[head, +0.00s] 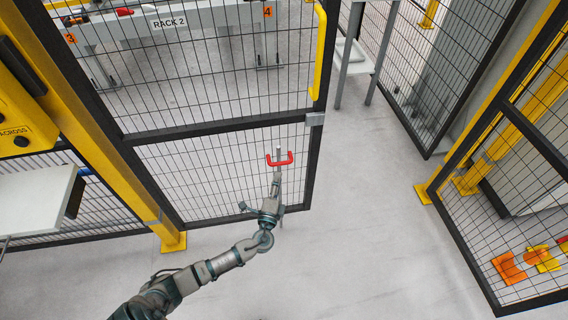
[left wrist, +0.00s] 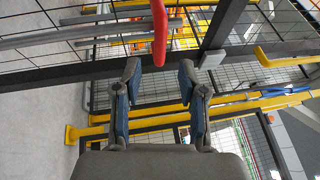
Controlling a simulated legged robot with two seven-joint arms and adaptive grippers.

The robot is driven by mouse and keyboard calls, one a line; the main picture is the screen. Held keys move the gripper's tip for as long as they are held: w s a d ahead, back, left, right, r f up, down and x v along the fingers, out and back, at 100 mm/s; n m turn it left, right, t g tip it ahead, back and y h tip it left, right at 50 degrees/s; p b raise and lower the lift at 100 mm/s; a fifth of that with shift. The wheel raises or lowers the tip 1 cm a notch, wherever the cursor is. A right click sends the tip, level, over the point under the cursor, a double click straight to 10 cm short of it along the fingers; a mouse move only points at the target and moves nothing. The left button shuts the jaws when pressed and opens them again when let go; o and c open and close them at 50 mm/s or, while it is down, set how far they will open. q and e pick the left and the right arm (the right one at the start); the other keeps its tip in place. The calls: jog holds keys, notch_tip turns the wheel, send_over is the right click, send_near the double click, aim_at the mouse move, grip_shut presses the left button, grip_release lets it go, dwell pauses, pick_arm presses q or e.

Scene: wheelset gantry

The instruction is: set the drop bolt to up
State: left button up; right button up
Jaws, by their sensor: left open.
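The drop bolt is a grey rod with a red U-shaped handle (head: 280,160) on the mesh gate leaf in the head view. Its lower part is largely hidden behind my arm, so its exact height is unclear. My left gripper (head: 277,177) is just below the handle, which also shows in the left wrist view (left wrist: 160,34) coming down from the top edge. There my left gripper (left wrist: 160,72) is open, its two fingers apart. The red end lies at about the level of the fingertips, with no visible grip on it. My right gripper is not in view.
The dark-framed gate leaf (head: 225,130) has a yellow pull handle (head: 319,52). A yellow post (head: 173,241) stands to its left. Another mesh panel (head: 510,235) stands at the right, with clear floor (head: 365,220) between. A rack table (head: 190,25) is behind the mesh.

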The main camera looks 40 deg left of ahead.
aim_at(281, 162)
pick_arm(q)
jog(key=x, duration=0.3)
jog(key=b+x, duration=0.1)
jog(key=x, duration=0.2)
jog(key=shift+w+a+f, duration=0.1)
jog(key=shift+a+f, duration=0.1)
jog(key=shift+a, duration=0.15)
jog(key=shift+w+r, duration=0.1)
jog(key=shift+w, duration=0.15)
jog(key=shift+w+r, duration=0.15)
jog(key=shift+r, duration=0.05)
jog(key=shift+a+f, duration=0.1)
grip_shut()
